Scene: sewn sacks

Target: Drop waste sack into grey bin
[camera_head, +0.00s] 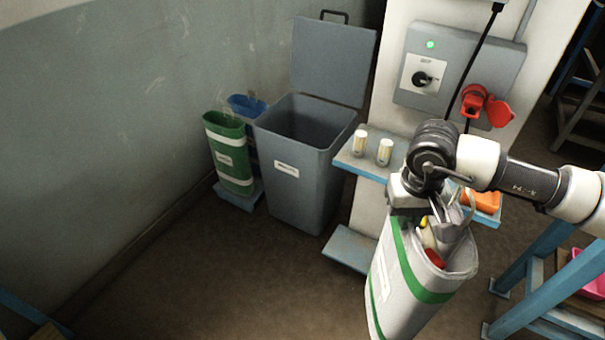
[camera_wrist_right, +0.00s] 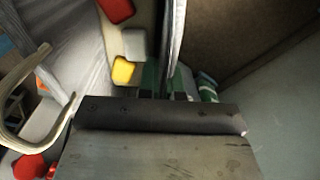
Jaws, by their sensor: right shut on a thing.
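The waste sack (camera_head: 405,285) is white with a green band and a label. It hangs from my right gripper (camera_head: 432,212) in the head view, with red and yellow items showing in its open top. My right gripper is shut on the sack; the sack's pale fabric (camera_wrist_right: 75,60) and a loop handle also show in the right wrist view. The grey bin (camera_head: 300,180) stands on the floor to the left of the sack, apart from it. Its lid (camera_head: 333,62) is raised and its opening is clear. My left gripper is not in view.
A green bin (camera_head: 229,155) and a blue bin stand left of the grey bin. A blue shelf (camera_head: 352,165) with two small pale cans lies between the grey bin and my right arm. A wall box with a red plug (camera_head: 474,98) is behind. The floor at left is free.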

